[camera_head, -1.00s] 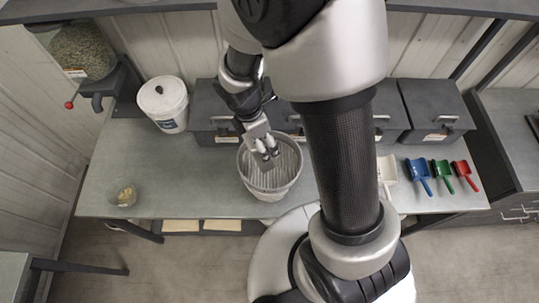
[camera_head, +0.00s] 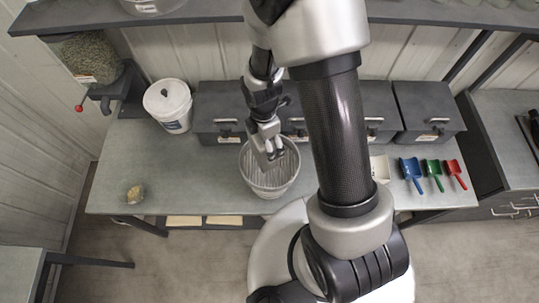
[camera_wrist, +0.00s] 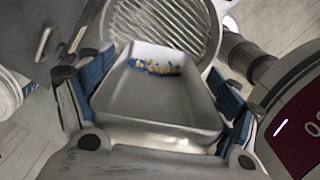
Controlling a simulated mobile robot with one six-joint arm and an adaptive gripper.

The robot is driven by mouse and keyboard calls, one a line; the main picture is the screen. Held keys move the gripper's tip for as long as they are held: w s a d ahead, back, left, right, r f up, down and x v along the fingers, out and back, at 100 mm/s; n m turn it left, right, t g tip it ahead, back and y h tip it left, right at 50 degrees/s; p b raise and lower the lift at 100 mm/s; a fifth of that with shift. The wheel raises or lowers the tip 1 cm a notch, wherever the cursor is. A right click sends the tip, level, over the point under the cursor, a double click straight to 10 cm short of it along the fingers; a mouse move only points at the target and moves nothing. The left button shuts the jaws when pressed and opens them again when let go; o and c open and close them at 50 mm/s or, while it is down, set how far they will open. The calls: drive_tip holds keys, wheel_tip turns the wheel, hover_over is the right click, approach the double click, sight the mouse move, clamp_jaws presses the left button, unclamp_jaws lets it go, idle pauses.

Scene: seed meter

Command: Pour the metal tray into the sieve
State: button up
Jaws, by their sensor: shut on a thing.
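My gripper (camera_wrist: 158,96) is shut on the metal tray (camera_wrist: 155,108), with a blue-padded finger on each side of it. A small band of blue and yellow grains (camera_wrist: 155,67) lies inside against the tray's far wall. The slotted face of the sieve (camera_wrist: 185,22) shows just beyond that far end. In the head view the sieve (camera_head: 285,172) sits in the top of a pale bucket on the bench, and my gripper (camera_head: 270,158) is over it, tilted down. The tray is hard to make out there.
A white lidded bucket (camera_head: 168,105) and dark bins (camera_head: 222,112) stand along the back of the bench. Blue (camera_head: 413,173), green (camera_head: 433,172) and red (camera_head: 454,172) scoops lie at right. The bench left of the sieve is clear.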

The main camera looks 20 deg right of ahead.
drive_tip(key=d+y+b, duration=0.2)
drive_tip(key=b, duration=0.1)
drive_tip(key=shift+w+d+f, duration=0.1)
drive_tip(key=shift+w, duration=0.05)
idle(0.8)
drive_tip(key=shift+b, duration=0.35)
drive_tip(key=shift+d+y+b, duration=0.3)
drive_tip(key=shift+d+b, duration=0.05)
drive_tip(key=shift+b, duration=0.8)
